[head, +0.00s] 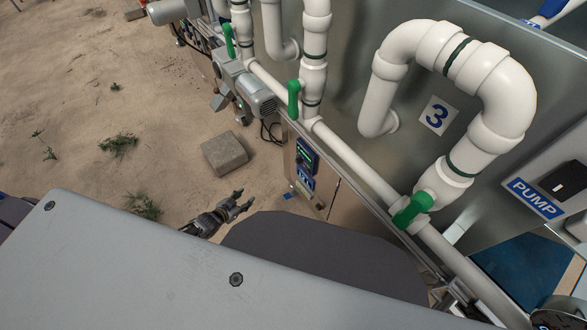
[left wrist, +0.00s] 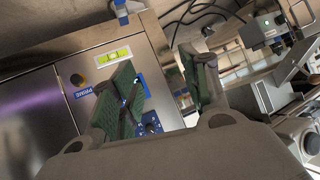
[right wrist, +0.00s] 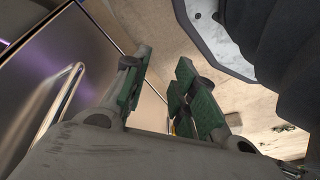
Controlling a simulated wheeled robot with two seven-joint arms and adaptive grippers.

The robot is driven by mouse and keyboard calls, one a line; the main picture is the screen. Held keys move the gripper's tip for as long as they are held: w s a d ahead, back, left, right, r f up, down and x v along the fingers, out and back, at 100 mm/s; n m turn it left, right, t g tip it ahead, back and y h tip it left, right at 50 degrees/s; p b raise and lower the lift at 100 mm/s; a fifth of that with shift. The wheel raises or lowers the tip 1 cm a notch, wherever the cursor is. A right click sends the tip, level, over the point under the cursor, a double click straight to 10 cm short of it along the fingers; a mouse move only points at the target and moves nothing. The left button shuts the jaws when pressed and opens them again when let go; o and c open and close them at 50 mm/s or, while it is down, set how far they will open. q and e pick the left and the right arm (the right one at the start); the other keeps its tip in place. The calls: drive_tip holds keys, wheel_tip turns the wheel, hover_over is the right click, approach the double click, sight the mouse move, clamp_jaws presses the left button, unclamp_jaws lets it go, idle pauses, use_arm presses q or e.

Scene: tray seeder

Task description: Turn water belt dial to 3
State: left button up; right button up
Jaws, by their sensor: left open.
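In the left wrist view, my left gripper (left wrist: 160,68) is open and empty. A blue panel with a small dial (left wrist: 151,122) shows between its fingers, partly hidden by the left finger. I cannot read the dial's setting. My right gripper (right wrist: 160,78) shows only in the right wrist view, with its fingers apart and nothing between them.
White pipes (head: 480,75) with green valve handles (head: 412,210) run along the cabinet. A concrete block (head: 224,154) lies on the sand. In the left wrist view, a blue label reading PRIME (left wrist: 83,92) and a yellow level (left wrist: 113,56) are beside the gripper.

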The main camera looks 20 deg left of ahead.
use_arm(q)
drive_tip(key=w+d+r+m+t+h+b, duration=0.3)
drive_tip(key=w+d+r+h+b, duration=0.3)
drive_tip(key=b, duration=1)
drive_tip(key=shift+d+r+m+h, duration=0.3)
drive_tip(key=shift+d+r+h, duration=0.6)
drive_tip(key=shift+d+r, duration=0.95)
use_arm(e)
drive_tip(key=w+a+r+t+y, duration=0.1)
drive_tip(key=w+a+r, duration=0.3)
drive_tip(key=r, duration=0.4)
drive_tip(key=shift+w+a+r+t+y, duration=0.25)
drive_tip(key=shift+w+r+t+y, duration=0.15)
drive_tip(key=shift+w, duration=0.45)
use_arm(q)
drive_tip(key=shift+a, duration=0.1)
drive_tip(key=shift+w, duration=0.1)
use_arm(e)
drive_tip(key=shift+f, duration=0.1)
